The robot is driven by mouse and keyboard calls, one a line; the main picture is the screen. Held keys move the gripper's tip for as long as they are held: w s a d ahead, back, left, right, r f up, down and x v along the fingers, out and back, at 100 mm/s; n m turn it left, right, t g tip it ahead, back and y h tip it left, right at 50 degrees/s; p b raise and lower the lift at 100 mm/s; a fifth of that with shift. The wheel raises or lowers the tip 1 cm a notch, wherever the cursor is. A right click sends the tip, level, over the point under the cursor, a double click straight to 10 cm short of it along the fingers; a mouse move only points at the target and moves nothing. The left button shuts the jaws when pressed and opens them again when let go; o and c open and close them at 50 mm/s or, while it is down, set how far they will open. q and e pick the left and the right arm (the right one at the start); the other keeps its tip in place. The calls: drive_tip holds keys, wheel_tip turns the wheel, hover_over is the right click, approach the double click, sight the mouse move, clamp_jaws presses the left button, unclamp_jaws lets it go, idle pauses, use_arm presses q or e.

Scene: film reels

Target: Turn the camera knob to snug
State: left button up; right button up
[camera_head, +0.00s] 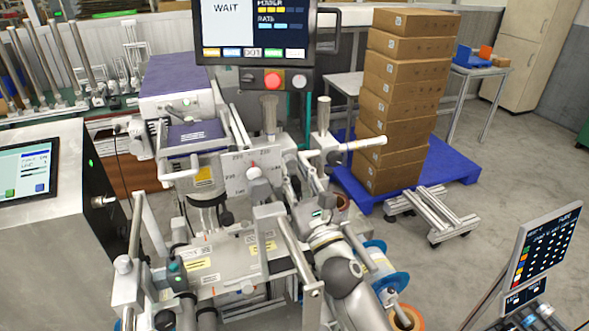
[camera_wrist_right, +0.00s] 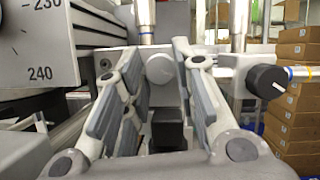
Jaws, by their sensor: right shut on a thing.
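A round grey knob (camera_wrist_right: 160,69) shows between the finger pads of my right gripper (camera_wrist_right: 158,82) in the right wrist view. The pads are on both sides of it, and my right gripper is shut on it. In the head view my right gripper (camera_head: 298,187) reaches from the lower right into the machine, beside the numbered dial plate (camera_head: 240,172). There the held knob is largely hidden by the fingers and machine parts. The plate's numbers also show at the left of the right wrist view (camera_wrist_right: 38,45). I cannot make out my left gripper.
A black knob (camera_wrist_right: 266,81) with a white mark is close to the right of the fingers. Metal posts (camera_wrist_right: 146,20) rise behind. A monitor (camera_head: 254,30) hangs over the machine. Stacked boxes (camera_head: 400,100) stand on a blue pallet (camera_head: 455,168).

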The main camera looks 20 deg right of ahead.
drive_tip(key=n+y+p, duration=0.1)
drive_tip(key=n, duration=0.1)
drive_tip(key=n+y+p, duration=0.1)
drive_tip(key=n, duration=0.1)
drive_tip(key=n+g+y+p, duration=0.1)
drive_tip(key=n, duration=0.1)
drive_tip(key=shift+d+r+p, duration=0.15)
drive_tip(key=shift+r+p, duration=0.1)
drive_tip(key=shift+p, duration=0.05)
drive_tip(key=n+g+y+p, duration=0.1)
drive_tip(key=n+p, duration=0.2)
drive_tip(key=n+g+y+p, duration=0.1)
drive_tip(key=n+p, duration=0.2)
drive_tip(key=n, duration=0.1)
drive_tip(key=n+g+p, duration=0.1)
drive_tip(key=n+p, duration=0.2)
drive_tip(key=shift+d+r+n+g+y, duration=0.15)
drive_tip(key=shift+r+n+g+y, duration=0.15)
drive_tip(key=shift+g+y, duration=0.1)
drive_tip(key=n+p, duration=0.1)
drive_tip(key=p, duration=0.1)
drive_tip(key=shift+f+n+g+p, duration=0.1)
drive_tip(key=shift+n+g+p, duration=0.2)
drive_tip(key=shift+n, duration=0.1)
drive_tip(key=shift+f+n+p, duration=0.15)
drive_tip(key=shift+n+p, duration=0.35)
drive_tip(key=shift+p, duration=0.05)
drive_tip(key=shift+f+g, duration=0.1)
drive_tip(key=shift+g, duration=0.2)
drive_tip(key=o, duration=1)
